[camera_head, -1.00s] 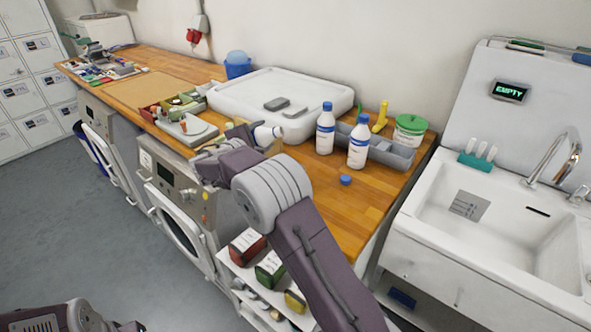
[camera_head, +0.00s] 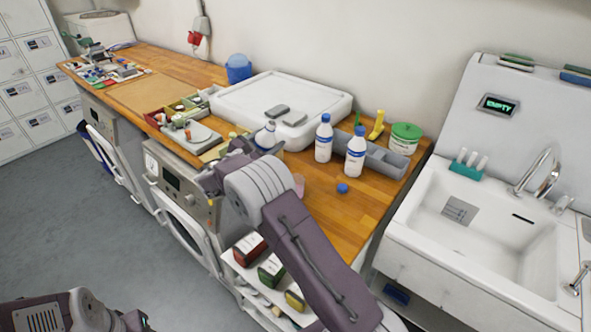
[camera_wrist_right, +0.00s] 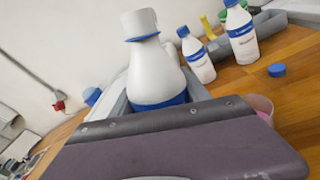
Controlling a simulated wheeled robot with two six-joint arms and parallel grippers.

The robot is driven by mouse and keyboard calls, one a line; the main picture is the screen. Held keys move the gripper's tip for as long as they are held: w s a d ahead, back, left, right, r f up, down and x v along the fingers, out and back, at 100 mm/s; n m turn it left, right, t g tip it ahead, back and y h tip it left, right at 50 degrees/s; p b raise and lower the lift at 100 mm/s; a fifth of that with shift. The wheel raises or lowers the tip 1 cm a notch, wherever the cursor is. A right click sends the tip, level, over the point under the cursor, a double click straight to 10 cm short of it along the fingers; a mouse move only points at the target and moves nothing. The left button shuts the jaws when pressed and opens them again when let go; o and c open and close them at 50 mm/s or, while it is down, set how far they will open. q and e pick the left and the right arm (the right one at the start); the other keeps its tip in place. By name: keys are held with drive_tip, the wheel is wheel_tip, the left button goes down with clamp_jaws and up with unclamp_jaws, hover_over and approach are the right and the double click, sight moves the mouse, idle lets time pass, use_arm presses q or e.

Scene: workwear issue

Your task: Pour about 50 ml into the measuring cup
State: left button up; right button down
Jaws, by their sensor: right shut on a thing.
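My right gripper (camera_head: 243,146) is shut on a white bottle (camera_head: 265,137) with a blue band, above the front of the wooden counter. The right wrist view shows this bottle (camera_wrist_right: 150,65) close up, near upright, with a white neck and no blue cap on it. A loose blue cap (camera_head: 342,188) lies on the counter. A pinkish see-through cup (camera_head: 299,185), seemingly the measuring cup, stands partly hidden behind my right arm; its edge also shows in the right wrist view (camera_wrist_right: 262,104). Its markings and level cannot be read. My left gripper is out of view.
Two blue-capped bottles (camera_head: 324,140) (camera_head: 355,153) stand by a grey bin (camera_head: 388,160). A small scale (camera_head: 192,134) sits left of my gripper. A sink (camera_head: 500,220) is at right.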

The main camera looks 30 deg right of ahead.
drive_tip(key=shift+w+a+r+n+h+p, duration=0.15)
drive_tip(key=shift+r+n+h+p, duration=0.15)
drive_tip(key=shift+r+n+p, duration=0.35)
use_arm(q)
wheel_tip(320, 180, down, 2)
drive_tip(key=b, duration=0.5)
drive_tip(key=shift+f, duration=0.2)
use_arm(e)
wheel_tip(320, 180, down, 8)
drive_tip(key=n, duration=0.3)
drive_tip(key=shift+f+h, duration=0.2)
drive_tip(key=shift+h, duration=0.1)
